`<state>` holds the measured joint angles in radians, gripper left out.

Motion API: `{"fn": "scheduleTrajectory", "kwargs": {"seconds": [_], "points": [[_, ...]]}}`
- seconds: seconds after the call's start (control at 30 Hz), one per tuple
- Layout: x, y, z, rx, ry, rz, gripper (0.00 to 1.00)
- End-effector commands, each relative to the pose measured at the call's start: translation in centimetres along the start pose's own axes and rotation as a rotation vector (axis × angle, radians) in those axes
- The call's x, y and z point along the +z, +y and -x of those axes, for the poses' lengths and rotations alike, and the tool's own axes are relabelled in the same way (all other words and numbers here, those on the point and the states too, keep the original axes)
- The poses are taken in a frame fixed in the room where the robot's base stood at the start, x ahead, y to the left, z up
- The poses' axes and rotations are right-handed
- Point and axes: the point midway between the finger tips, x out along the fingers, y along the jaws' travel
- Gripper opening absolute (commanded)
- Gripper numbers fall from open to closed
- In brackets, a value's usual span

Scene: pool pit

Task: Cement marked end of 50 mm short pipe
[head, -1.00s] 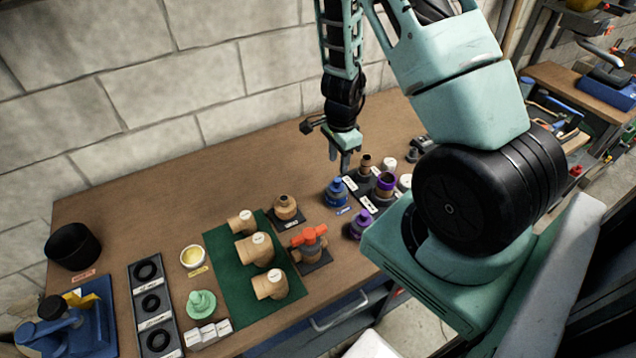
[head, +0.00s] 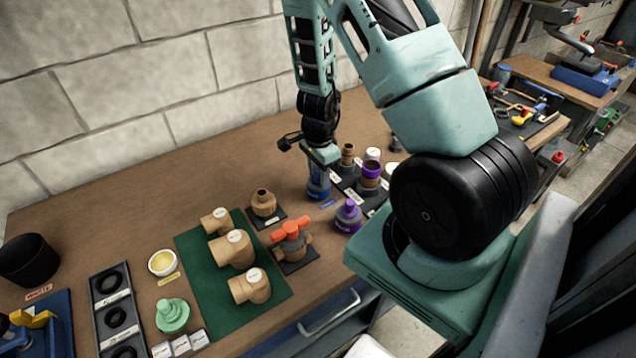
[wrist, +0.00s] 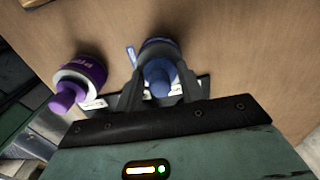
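A blue can with a blue knobbed top (head: 318,188) stands on the bench below my gripper (head: 320,163). In the wrist view, the fingers of my gripper (wrist: 159,90) are lowered on either side of the blue knob (wrist: 158,76), apparently with small gaps. A purple-topped can (head: 348,216) stands nearer the front; its label in the wrist view (wrist: 82,74) starts "PRI". A short tan pipe with a purple upper end (head: 370,172) stands upright in a dark holder, beside a narrower brown piece (head: 347,155). I cannot read which piece is 50 mm.
Several tan fittings stand on a green mat (head: 275,297). A valve with an orange handle (head: 290,232) and a tan fitting (head: 264,204) are close left of the cans. A yellow-filled bowl (head: 162,263) is farther left. The back of the bench is clear.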

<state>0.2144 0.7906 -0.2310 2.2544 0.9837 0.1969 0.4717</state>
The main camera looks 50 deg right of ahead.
Motion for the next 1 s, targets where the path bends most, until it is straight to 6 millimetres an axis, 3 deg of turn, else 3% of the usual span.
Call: {"fn": "scheduleTrajectory", "kwargs": {"seconds": [0.1,0.2,0.47,1.0], "points": [[0.0,0.0,0.1,0.0,0.0,0.0,0.38],[0.0,0.0,0.1,0.0,0.0,0.0,0.23],[0.0,0.0,0.2,0.0,0.0,0.0,0.22],[0.0,0.0,3.2,0.0,0.0,0.001,0.22]]}}
